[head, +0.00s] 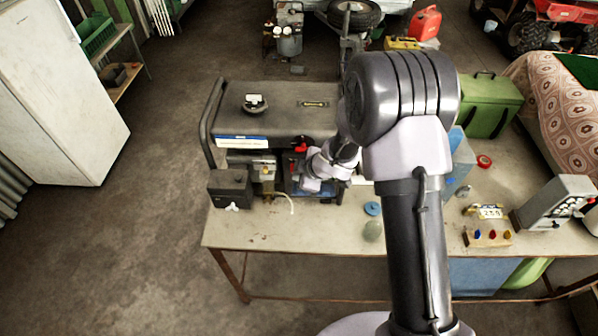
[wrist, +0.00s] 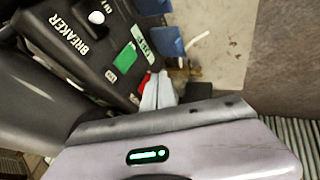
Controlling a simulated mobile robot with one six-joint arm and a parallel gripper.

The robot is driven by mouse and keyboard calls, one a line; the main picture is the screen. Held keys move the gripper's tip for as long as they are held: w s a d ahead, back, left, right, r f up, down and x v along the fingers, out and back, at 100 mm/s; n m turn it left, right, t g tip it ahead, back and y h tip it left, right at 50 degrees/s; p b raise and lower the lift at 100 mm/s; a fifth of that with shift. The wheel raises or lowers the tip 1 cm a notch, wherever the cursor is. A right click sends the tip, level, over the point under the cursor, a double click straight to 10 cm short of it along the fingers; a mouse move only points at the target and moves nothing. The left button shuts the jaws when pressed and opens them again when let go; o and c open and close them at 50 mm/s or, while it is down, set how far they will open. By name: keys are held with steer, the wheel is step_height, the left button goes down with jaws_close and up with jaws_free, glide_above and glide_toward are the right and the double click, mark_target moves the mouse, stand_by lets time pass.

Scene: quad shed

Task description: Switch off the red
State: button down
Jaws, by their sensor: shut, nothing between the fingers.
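The generator (head: 275,108) stands on the workbench, its control panel facing me. A red part (head: 301,148), probably a switch, sits at the panel's upper edge. My gripper (head: 309,184) is shut and empty, close to the panel and just below the red part. In the wrist view, my gripper's pale fingers (wrist: 158,88) are together, with a small red part (wrist: 146,79) right beside them, partly hidden. I cannot tell whether they touch. The black panel (wrist: 88,45) there reads BREAKER and has a white-tipped toggle (wrist: 96,17), a green patch (wrist: 126,57) and a green-and-white label (wrist: 143,41).
The workbench (head: 270,232) has bare space along its front edge. A black box (head: 231,188) stands at the generator's left. To the right are a small board with coloured knobs (head: 487,237), a grey instrument box (head: 556,202) and a green case (head: 487,105).

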steer(key=shift+w, duration=0.45)
steer(key=shift+w+f+b, duration=0.2)
steer(key=shift+f+b, duration=0.25)
steer(key=shift+b, duration=0.8)
steer(key=shift+r+b, duration=0.1)
steer(key=shift+b, duration=0.35)
steer(key=shift+r+p, duration=1.1)
steer(key=shift+p, duration=0.15)
